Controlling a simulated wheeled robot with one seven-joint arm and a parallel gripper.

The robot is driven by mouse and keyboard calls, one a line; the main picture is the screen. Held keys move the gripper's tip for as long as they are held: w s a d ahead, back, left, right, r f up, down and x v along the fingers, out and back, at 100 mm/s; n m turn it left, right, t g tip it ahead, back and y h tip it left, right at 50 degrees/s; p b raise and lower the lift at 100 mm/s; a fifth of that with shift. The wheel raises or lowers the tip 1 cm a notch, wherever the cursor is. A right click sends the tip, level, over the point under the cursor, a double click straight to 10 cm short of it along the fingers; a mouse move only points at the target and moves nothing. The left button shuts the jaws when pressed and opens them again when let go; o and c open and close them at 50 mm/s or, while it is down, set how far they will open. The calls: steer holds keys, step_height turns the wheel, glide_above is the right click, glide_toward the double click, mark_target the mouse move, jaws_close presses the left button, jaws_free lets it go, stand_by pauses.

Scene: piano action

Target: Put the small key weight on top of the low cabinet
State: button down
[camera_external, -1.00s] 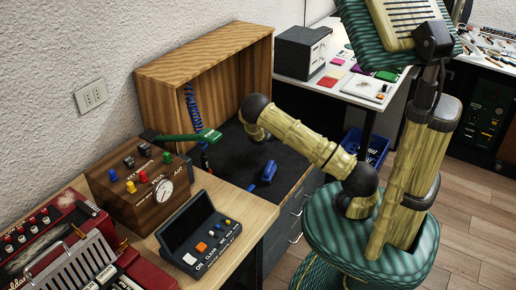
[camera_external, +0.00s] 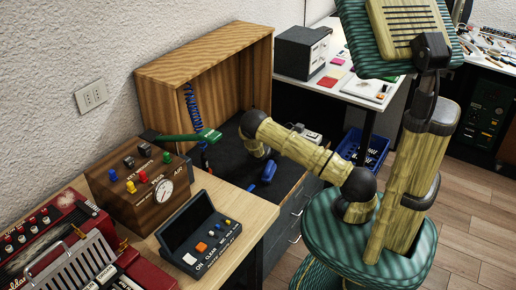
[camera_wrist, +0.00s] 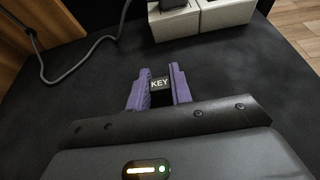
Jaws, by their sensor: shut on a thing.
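The small key weight (camera_wrist: 160,85) is a black block with a white "KEY" label, seen in the wrist view. My gripper (camera_wrist: 159,80) has purple fingers, one on each side of the weight, and is shut on it. The low cabinet (camera_external: 232,159) has a dark top and grey drawers below. Its dark top (camera_wrist: 225,72) fills much of the wrist view beneath the weight. I cannot tell whether the weight touches it.
White boxes (camera_wrist: 225,14) and a grey cable (camera_wrist: 88,70) lie ahead on the dark top. A wooden open-fronted housing (camera_external: 160,85) stands at the back. Dark top beside the gripper is clear.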

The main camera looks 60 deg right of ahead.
steer(key=shift+f, duration=0.15)
steer(key=c, duration=1.3)
jaws_free()
steer(key=shift+o, duration=0.2)
steer(key=shift+r, duration=0.3)
steer(key=p+v, duration=0.1)
steer(key=v, duration=0.2)
steer(key=shift+a, duration=0.2)
step_height(320, 180, up, 7)
steer(key=p, duration=0.1)
steer(key=shift+d, duration=0.2)
steer(key=shift+f, duration=0.1)
